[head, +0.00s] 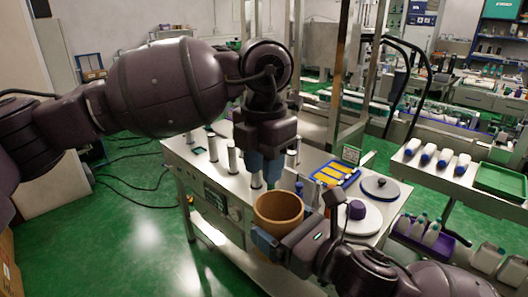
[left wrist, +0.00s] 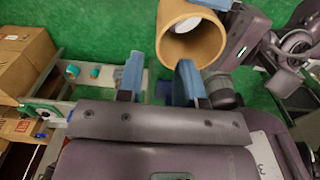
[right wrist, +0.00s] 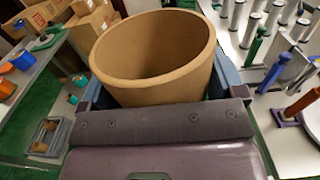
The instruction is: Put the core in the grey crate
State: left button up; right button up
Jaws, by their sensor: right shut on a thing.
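The core is a brown, open-ended cardboard tube (head: 279,207), held roughly upright at the front edge of the steel table. My right gripper (head: 278,236) is shut on it, with its blue fingers on both sides of the tube in the right wrist view (right wrist: 155,92). My left gripper (head: 262,168) hangs just above and behind the core, pointing down. Its fingers are apart and empty in the left wrist view (left wrist: 160,75), close to the core (left wrist: 207,42). A grey crate (right wrist: 63,138) with brown things in it shows at lower left in the right wrist view.
The steel table (head: 215,175) carries several white upright cylinders, a blue tray of yellow pieces (head: 336,174) and round plates, one with a purple knob (head: 356,209). A shelf with bottles and a green tray (head: 500,180) stands at right. Cardboard boxes (right wrist: 95,25) stand beyond the crate.

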aim_at(264, 207)
pick_arm(q)
notch_tip(264, 207, down, 9)
jog(key=shift+f, duration=0.2)
dwell(0.3)
grip_shut()
pick_arm(e)
jog(key=o, duration=0.7)
